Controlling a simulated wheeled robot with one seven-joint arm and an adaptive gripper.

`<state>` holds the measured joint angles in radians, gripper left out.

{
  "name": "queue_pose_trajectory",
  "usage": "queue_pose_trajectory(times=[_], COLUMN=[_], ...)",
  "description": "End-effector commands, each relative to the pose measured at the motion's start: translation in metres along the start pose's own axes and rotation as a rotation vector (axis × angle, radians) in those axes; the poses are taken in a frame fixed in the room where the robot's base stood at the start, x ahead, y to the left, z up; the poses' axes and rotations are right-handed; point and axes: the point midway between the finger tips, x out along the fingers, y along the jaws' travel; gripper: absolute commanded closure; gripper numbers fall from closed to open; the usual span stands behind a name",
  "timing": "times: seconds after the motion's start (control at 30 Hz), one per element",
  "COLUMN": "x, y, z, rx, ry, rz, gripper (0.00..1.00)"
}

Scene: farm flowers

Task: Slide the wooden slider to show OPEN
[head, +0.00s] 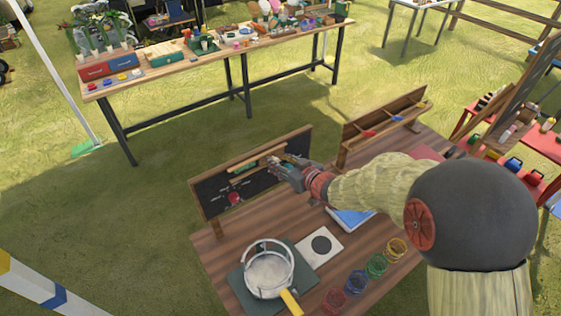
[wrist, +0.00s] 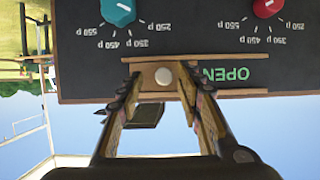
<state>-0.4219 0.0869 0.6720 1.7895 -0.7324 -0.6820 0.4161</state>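A dark board (head: 212,187) with a wooden frame stands tilted on the wooden table in the head view. The wrist view shows it upside down, with the wooden slider (wrist: 150,68) and its round pale knob (wrist: 164,76) in a rail. The green word OPEN (wrist: 232,74) is visible just right of the slider in that view. My gripper (head: 281,163) is at the board's upper right in the head view. Its two fingers (wrist: 159,88) are apart on either side of the knob, with gaps beside it. Whether they touch the slider's edges is unclear.
A teal dial (wrist: 118,11) and a red dial (wrist: 267,7) are on the board. A glass pot (head: 268,270), a white card with a black disc (head: 320,246) and several coloured jars (head: 376,265) stand on the table. A wooden rack (head: 382,122) stands behind, right of the board.

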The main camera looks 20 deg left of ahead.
Motion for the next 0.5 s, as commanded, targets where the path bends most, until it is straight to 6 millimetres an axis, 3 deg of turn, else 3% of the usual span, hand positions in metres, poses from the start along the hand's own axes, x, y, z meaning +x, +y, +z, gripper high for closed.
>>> queue_pose_trajectory(times=[0.27, 0.5], x=[-0.016, -0.063], y=[0.001, 0.001], z=[0.0, 0.0], rx=[0.0, 0.001], ry=[0.0, 0.001], rz=[0.001, 0.003], gripper=[0.64, 0.64])
